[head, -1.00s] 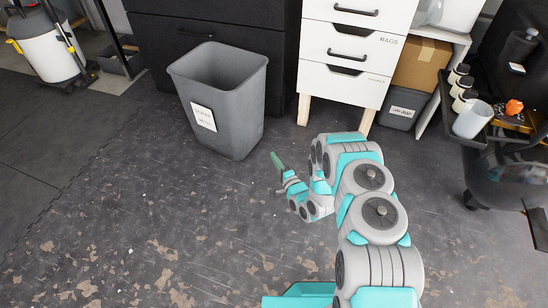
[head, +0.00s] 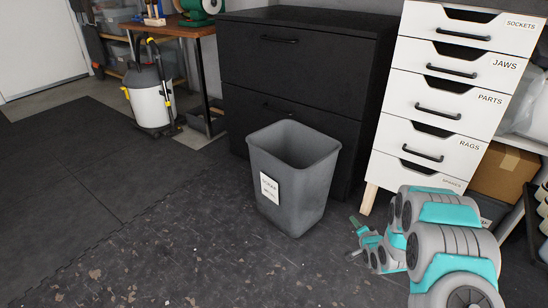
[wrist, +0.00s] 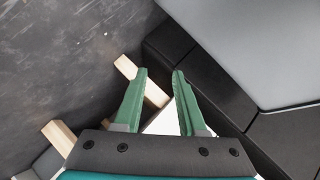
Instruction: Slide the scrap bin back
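The scrap bin (head: 312,195) is a grey, open-topped, tapered bin with a white label on its front left side. It stands upright on the dark floor in front of the black cabinet. My gripper (head: 356,222) is low, just right of the bin's base and apart from it. In the wrist view my gripper (wrist: 160,72) has its two green fingers spread, with nothing held between them. A smooth grey surface at the upper right there looks like the bin's wall (wrist: 250,40), beyond the right finger.
The black drawer cabinet (head: 300,75) stands behind the bin. The white drawer unit (head: 440,95) on wooden legs stands to its right, near my arm. A white-and-black shop vacuum (head: 150,100) and a workbench (head: 165,27) are at the back left. The left floor is open.

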